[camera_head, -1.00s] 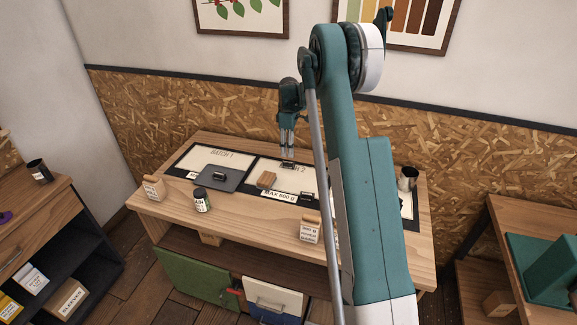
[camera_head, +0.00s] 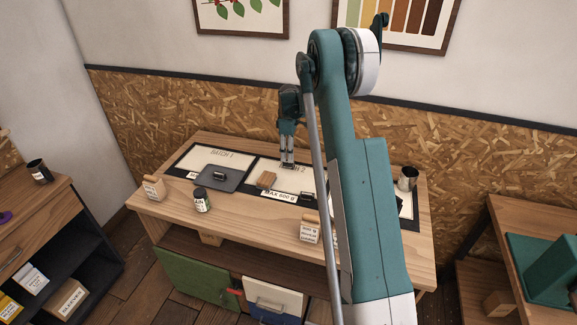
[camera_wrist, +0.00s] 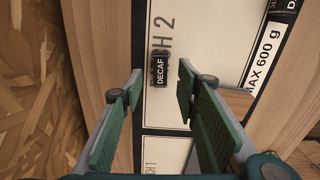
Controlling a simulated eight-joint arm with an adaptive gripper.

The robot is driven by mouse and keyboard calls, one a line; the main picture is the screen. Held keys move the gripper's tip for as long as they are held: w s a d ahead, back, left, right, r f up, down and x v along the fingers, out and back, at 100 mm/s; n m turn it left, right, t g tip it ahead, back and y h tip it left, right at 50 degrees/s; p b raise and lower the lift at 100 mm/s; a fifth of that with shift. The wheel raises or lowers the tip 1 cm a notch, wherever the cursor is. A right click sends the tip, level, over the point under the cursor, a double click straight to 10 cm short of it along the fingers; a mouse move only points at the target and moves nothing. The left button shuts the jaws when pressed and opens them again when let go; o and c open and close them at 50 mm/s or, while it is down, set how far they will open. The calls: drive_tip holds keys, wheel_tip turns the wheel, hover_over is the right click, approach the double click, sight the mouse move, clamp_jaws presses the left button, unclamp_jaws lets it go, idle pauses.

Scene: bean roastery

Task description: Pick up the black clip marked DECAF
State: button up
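The black clip marked DECAF (camera_wrist: 161,70) lies on the white BATCH 2 sheet in the wrist view, its white lettering readable. My gripper (camera_wrist: 161,74) is open, with one finger on each side of the clip and a visible gap to both. In the head view my gripper (camera_head: 287,162) points down over the back part of the BATCH 2 sheet (camera_head: 302,178). The clip is small there and mostly lost among the fingertips. I cannot tell the fingertips' exact height above the sheet.
A jar (camera_head: 202,200) stands nearer; a metal cup (camera_head: 407,178) stands right.

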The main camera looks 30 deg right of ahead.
sight(288, 165)
drive_tip(key=shift+f, duration=2.45)
drive_tip(key=c, duration=0.7)
